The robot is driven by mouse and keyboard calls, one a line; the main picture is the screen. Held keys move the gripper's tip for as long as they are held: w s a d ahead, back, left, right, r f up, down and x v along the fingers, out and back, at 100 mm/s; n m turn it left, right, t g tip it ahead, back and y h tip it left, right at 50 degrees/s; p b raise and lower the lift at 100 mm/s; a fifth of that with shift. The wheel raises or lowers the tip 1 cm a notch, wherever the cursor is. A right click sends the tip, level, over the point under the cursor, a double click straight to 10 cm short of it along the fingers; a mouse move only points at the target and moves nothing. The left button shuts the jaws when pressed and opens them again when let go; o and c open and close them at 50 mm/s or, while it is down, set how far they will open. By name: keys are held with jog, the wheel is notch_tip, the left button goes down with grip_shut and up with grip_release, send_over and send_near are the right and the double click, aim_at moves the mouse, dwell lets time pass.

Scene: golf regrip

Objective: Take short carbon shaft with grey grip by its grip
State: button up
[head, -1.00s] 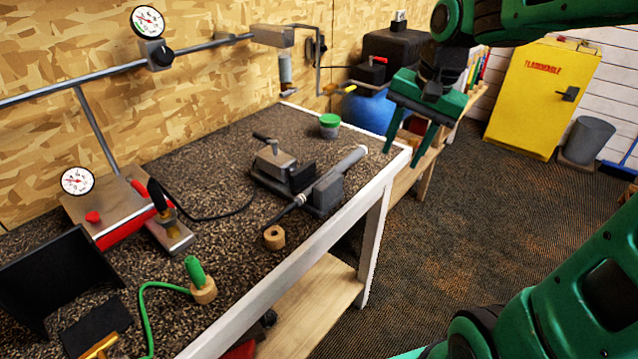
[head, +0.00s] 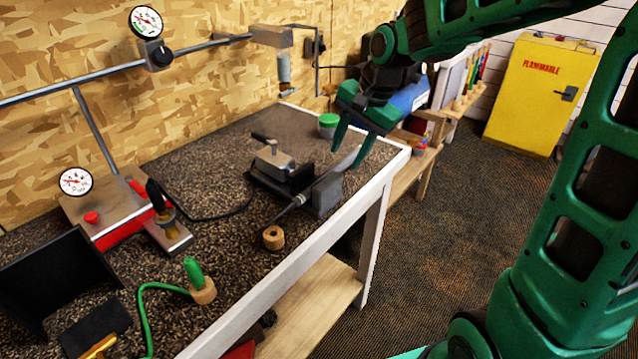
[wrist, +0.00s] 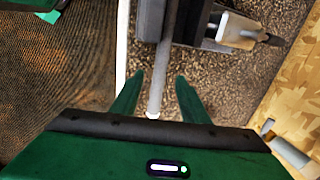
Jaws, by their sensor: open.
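The short carbon shaft (head: 287,210) lies across a dark block on the bench, its grey grip (head: 342,164) pointing back right. In the wrist view the grey grip (wrist: 157,92) runs between my fingers, its pale butt end near the palm. My gripper (head: 344,160) is open above the grip, pointing down at a slant. In the wrist view the fingertips (wrist: 160,76) lie on either side of the grip with a gap on each side. I cannot tell the remaining height exactly. The head view partly hides the grip's far end behind a finger.
A vise (head: 280,165) stands just left of the grip. A green-lidded tub (head: 328,121) stands behind it. A wooden ring (head: 273,238) sits near the shaft's front end. The bench's white edge (head: 345,215) runs close on the right, with open floor beyond.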

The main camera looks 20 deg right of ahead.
aim_at(342, 162)
jog(key=x, duration=0.3)
jog(key=shift+w+f, duration=0.1)
jog(key=shift+f, duration=0.05)
grip_shut()
